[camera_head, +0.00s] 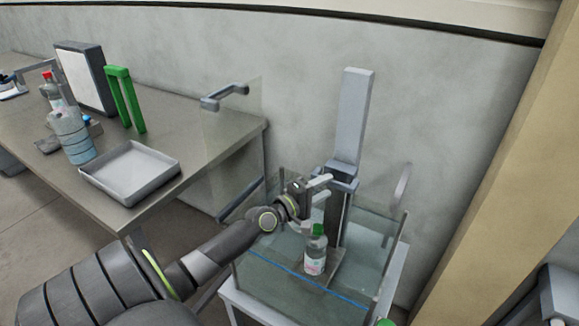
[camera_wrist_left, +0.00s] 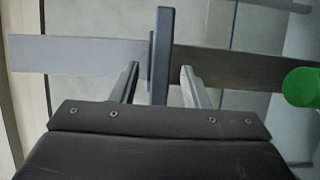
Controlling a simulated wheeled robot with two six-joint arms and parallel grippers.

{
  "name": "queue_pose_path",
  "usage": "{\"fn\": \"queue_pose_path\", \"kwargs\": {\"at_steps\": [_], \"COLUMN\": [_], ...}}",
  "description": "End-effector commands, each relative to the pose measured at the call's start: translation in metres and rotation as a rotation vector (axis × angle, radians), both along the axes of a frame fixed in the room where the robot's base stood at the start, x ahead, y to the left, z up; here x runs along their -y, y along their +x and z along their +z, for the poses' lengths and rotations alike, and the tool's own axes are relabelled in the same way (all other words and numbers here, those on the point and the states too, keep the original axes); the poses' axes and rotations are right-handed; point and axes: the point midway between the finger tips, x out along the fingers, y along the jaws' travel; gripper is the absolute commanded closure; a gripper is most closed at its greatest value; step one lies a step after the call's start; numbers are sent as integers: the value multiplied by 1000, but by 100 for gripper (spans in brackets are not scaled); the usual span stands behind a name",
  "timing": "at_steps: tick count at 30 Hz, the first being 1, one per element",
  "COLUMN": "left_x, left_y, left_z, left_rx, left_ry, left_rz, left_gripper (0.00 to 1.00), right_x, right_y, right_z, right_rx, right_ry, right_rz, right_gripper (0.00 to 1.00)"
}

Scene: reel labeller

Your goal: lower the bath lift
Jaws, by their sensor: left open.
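The bath lift has a tall upright post (camera_head: 354,115) at the back of a clear tank (camera_head: 262,270). A grey block (camera_head: 342,176) sits across the post, and a platform (camera_head: 330,272) is low in the tank. A bottle with a green cap (camera_head: 316,252) stands upright on the platform. My left gripper (camera_head: 325,187) is open beside the post, above the bottle. In the left wrist view a dark upright bar (camera_wrist_left: 162,60) shows between its two spread fingers; I cannot tell if they touch it. The bottle's green cap (camera_wrist_left: 301,87) shows at the right there. My right gripper is not in view.
The tank stands on a white frame (camera_head: 262,309) by the grey wall. A clear panel with a grey handle (camera_head: 224,96) is at the table's right end. The table holds an empty tray (camera_head: 130,172), a green frame (camera_head: 125,98) and a large bottle (camera_head: 72,135).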

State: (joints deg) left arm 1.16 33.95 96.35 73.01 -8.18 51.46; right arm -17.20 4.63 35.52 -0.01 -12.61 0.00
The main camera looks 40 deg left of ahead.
Motion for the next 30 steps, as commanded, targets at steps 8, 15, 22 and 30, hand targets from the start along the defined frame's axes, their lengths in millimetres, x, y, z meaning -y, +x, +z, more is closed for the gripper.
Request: {"fn": "queue_pose_path", "kwargs": {"at_steps": [8,15,22,30], "left_x": [-9,-16,-20,-21], "left_y": [-58,-102,-128,-136], "left_z": [-2,-3,-2,0], "left_rx": [-4,-4,-3,0], "left_ry": [4,3,1,-1], "left_rz": [-1,-1,-1,-1], "left_gripper": [58,58,58,58], "right_x": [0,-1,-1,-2], "right_y": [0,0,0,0], "right_z": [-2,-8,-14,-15], "right_rx": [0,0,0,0], "right_ry": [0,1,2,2], "right_rz": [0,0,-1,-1], "right_gripper": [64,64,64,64]}}
